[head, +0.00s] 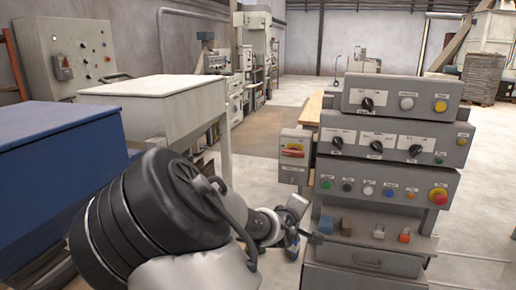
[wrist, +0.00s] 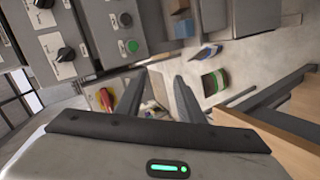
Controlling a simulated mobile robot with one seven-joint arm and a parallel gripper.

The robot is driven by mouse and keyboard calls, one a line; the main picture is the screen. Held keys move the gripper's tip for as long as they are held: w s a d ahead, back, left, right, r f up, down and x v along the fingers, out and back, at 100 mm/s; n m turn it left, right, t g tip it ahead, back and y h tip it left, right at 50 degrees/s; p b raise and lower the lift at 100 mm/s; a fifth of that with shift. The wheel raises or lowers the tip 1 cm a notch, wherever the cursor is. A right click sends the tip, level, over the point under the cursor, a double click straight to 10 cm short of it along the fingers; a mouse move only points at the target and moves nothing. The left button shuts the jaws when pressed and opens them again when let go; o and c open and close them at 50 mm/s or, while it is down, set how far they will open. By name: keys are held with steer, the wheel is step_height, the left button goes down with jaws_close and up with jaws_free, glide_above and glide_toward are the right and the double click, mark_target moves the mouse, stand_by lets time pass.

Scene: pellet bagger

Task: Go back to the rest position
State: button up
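My gripper (head: 306,228) is at the left side of the grey control console (head: 385,225), low by its bottom shelf, in the head view. My black and grey arm reaches across the lower left of that view and partly hides the gripper. In the wrist view the two fingers of my gripper (wrist: 162,77) stand apart with a gap between them. I see nothing held in the gap. The console (wrist: 92,22) fills the upper left of the wrist view. From these frames I cannot tell whether the fingers touch the console.
A red and yellow switch box (head: 293,152) is on the console's left side. Small padlocks (head: 379,232) and blocks (head: 346,226) sit on its shelf. A white-topped cabinet (head: 155,90) and a blue bin (head: 60,140) stand at the left. Open floor (head: 255,150) lies between.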

steer(key=s+f+m+g+y, duration=0.3)
steer(key=s+f+m, duration=0.1)
steer(key=s, duration=0.2)
steer(key=s+r+m+g+y, duration=0.15)
steer(key=s+r, duration=0.35)
steer(key=s, duration=0.5)
steer(key=s+r+m+g, duration=0.1)
steer(key=s+r+m, duration=0.1)
steer(key=s+r, duration=0.55)
steer(key=s+r+m+g+y, duration=0.15)
steer(key=s+r, duration=0.25)
steer(key=s, duration=0.7)
step_height(320, 180, up, 12)
steer(key=p, duration=1.2)
steer(key=shift+s+d+t+h, duration=0.15)
steer(key=shift+s+t+h, duration=0.15)
steer(key=shift+s+t, duration=0.1)
